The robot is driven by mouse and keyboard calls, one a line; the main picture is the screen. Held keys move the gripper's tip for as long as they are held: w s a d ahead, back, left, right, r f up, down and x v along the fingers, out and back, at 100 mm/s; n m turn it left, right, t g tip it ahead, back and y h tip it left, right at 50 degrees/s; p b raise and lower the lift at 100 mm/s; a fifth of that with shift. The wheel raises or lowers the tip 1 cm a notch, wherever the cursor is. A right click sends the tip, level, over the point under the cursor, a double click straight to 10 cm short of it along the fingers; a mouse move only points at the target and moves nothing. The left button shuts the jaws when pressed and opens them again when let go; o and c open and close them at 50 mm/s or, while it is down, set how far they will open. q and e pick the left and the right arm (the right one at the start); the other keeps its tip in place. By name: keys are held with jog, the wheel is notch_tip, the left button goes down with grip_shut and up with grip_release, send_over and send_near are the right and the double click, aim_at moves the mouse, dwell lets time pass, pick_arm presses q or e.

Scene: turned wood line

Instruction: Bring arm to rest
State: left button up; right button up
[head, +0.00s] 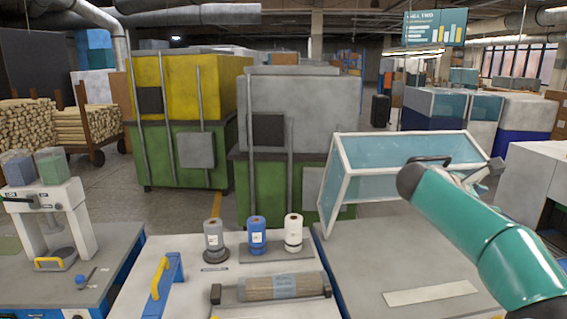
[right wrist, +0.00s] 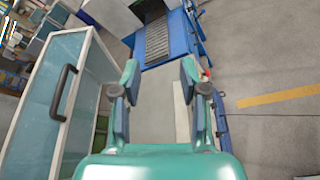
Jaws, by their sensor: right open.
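My right arm (head: 490,240) comes in from the right in the head view, teal, raised over the right-hand grey table (head: 365,265). In the right wrist view my right gripper (right wrist: 160,72) is open, its two fingers well apart with nothing between them. It hangs above the grey tabletop (right wrist: 150,118) and touches nothing that I can see. In the head view the arm hides part of the space behind it. My left gripper is in neither view.
A white-framed glass case (head: 335,190) with a dark handle stands close by the right arm; it also shows in the right wrist view (right wrist: 88,60). Several spools, one blue (head: 257,236), stand on the middle bench. A blue-framed roller conveyor (right wrist: 183,48) lies beyond the gripper.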

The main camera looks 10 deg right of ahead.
jog(key=w+a+f+n+y, duration=0.1)
jog(key=a+f+n, duration=0.15)
jog(key=f, duration=0.65)
jog(key=w+a+f+n+g+y, duration=0.1)
jog(key=a+f+y, duration=0.15)
jog(key=f, duration=0.65)
jog(key=w+a+f+n+y, duration=0.1)
jog(key=a+f, duration=0.2)
jog(key=f, duration=0.7)
jog(key=s+a+f+g+y+b, duration=0.1)
jog(key=s+a+f+y, duration=0.15)
jog(key=a+f, duration=0.4)
jog(key=s+a+f+y, duration=0.1)
jog(key=s+a+f, duration=0.2)
jog(key=f, duration=0.6)
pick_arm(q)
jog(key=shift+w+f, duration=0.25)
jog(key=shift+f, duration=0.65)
pick_arm(e)
jog(key=s+a+f+m+y, duration=0.5)
jog(key=s+a+f+m, duration=0.2)
jog(key=a, duration=0.5)
jog(key=s+a+f+m+y, duration=0.5)
jog(key=s+a+f+m, duration=0.2)
jog(key=s+a+m, duration=0.5)
jog(key=shift+s+a+t, duration=0.3)
jog(key=shift+s+t, duration=0.1)
jog(key=shift+s, duration=0.5)
